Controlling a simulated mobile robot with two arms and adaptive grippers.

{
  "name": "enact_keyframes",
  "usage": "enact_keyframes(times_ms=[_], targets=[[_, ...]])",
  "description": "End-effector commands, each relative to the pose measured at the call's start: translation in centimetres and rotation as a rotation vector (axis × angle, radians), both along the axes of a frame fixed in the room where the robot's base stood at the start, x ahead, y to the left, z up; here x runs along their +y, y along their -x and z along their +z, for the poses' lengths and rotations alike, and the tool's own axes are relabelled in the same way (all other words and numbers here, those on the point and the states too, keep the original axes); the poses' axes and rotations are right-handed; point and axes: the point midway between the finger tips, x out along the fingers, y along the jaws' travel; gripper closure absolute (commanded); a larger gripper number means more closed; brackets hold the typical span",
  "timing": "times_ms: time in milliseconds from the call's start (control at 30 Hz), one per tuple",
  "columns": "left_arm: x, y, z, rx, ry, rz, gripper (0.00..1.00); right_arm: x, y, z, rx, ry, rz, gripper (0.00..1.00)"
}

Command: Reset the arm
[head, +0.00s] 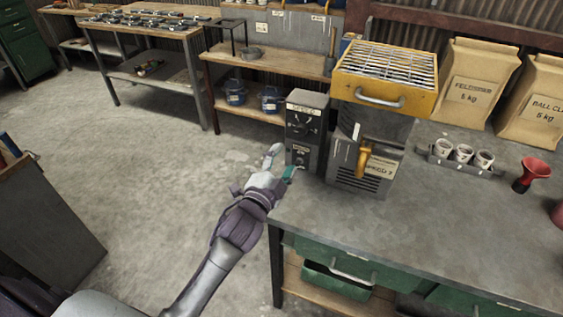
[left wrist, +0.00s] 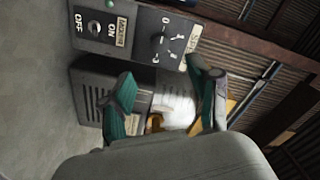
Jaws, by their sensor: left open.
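My left arm comes in from the lower left in the head view. My left gripper (head: 283,163) is open and empty, just left of and in front of the dark control box (head: 305,128) labelled SPEED. In the left wrist view, the open fingers (left wrist: 160,72) show with the control box (left wrist: 135,32) beyond them. Its OFF/ON switch (left wrist: 94,28) and numbered dial (left wrist: 160,40) are visible there. Whether a finger touches the box cannot be told. My right gripper is not in view.
A machine with a yellow grated hopper (head: 385,72) stands right of the box on the grey workbench (head: 440,225). A cup rack (head: 463,160), red funnel (head: 530,175) and paper sacks (head: 472,85) are farther right. Open concrete floor (head: 150,190) lies to the left.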

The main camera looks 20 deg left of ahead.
Motion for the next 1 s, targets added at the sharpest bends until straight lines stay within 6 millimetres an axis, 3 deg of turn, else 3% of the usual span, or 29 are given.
enact_keyframes(times_ms=[567,667,767,900,1000], targets=[[0.0,0.6,0.0,0.002,0.002,0.001,0.39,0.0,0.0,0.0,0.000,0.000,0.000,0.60],[0.4,1.4,-1.2,0.054,0.042,0.020,0.39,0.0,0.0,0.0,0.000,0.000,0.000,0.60],[1.2,4.1,-4.2,0.203,0.158,0.079,0.39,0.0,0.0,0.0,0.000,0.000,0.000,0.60],[1.9,11.0,-9.7,0.512,0.386,0.209,0.39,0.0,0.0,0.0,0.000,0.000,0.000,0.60],[1.8,15.5,-12.1,0.683,0.496,0.286,0.39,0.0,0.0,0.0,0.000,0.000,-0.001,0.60]])
